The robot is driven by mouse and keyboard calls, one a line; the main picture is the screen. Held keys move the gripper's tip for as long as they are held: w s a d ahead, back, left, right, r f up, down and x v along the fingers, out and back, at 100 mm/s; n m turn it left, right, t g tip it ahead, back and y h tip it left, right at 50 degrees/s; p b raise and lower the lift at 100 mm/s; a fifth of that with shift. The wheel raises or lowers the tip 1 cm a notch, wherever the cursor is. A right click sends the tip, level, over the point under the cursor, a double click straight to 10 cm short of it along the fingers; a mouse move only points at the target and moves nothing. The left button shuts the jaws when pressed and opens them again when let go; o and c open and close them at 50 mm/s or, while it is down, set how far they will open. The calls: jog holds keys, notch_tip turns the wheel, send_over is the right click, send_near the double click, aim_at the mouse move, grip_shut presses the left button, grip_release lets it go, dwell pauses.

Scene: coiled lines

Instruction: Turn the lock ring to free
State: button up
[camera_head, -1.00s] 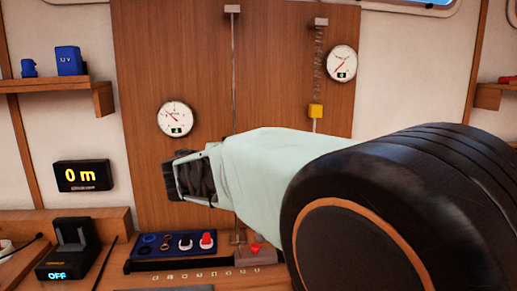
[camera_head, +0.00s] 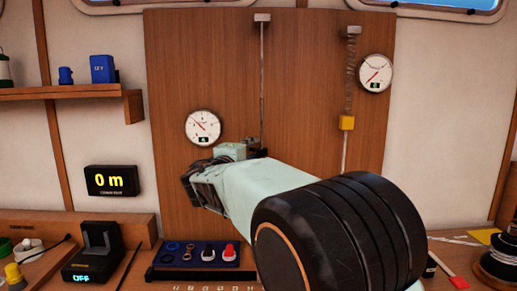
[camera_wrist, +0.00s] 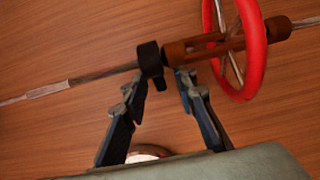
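In the wrist view a black collar with a tab (camera_wrist: 150,62), apparently the lock ring, sits on a thin rod beside a rusty slotted turnbuckle body (camera_wrist: 205,46). A red handwheel (camera_wrist: 251,48) surrounds the body's right part. My gripper (camera_wrist: 160,82) is open. Its fingertips lie either side of the collar's tab; I cannot tell whether they touch it. In the head view my gripper (camera_head: 254,151) shows only in part beside the vertical rod (camera_head: 262,85); my arm hides the collar and handwheel.
Gauge A (camera_head: 203,127) is close to my arm on the wooden panel (camera_head: 310,60). Gauge B (camera_head: 375,73) and a yellow block (camera_head: 347,123) on a spring line are to the right. A tray with rings and knobs (camera_head: 200,254) lies below the arm.

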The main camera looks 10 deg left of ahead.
jog(key=shift+w, duration=0.35)
grip_shut()
